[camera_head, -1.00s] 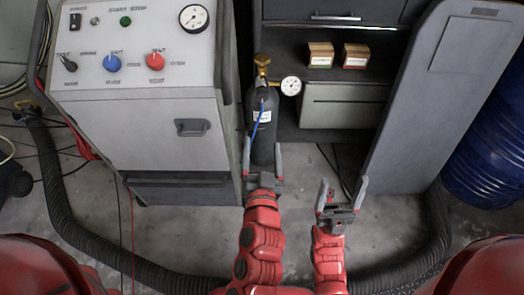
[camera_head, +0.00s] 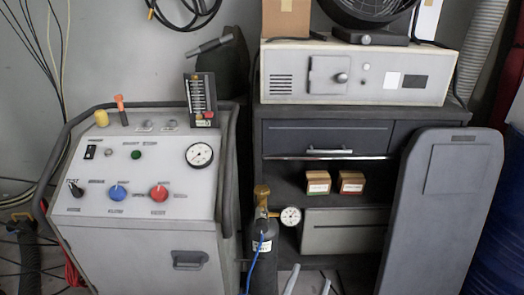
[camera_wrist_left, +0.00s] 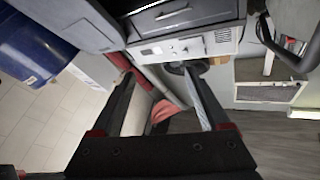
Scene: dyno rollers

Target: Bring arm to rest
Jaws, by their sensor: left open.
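Only the fingertips of my left gripper (camera_head: 308,285) show at the bottom edge of the head view, in front of the lower cabinet. They are apart, with nothing visible between them. In the left wrist view my left gripper (camera_wrist_left: 162,90) is open and empty, its two fingers spread, with the cabinet beyond. The rest of the left arm is hidden below the head view. My right gripper is out of the head view.
A grey control console (camera_head: 140,190) stands at left. A black gas bottle (camera_head: 264,245) with a gauge (camera_head: 290,216) stands beside it. A grey cabinet (camera_head: 325,138) holds two small boxes. A grey panel (camera_head: 445,210) and blue barrel (camera_head: 503,235) are at right.

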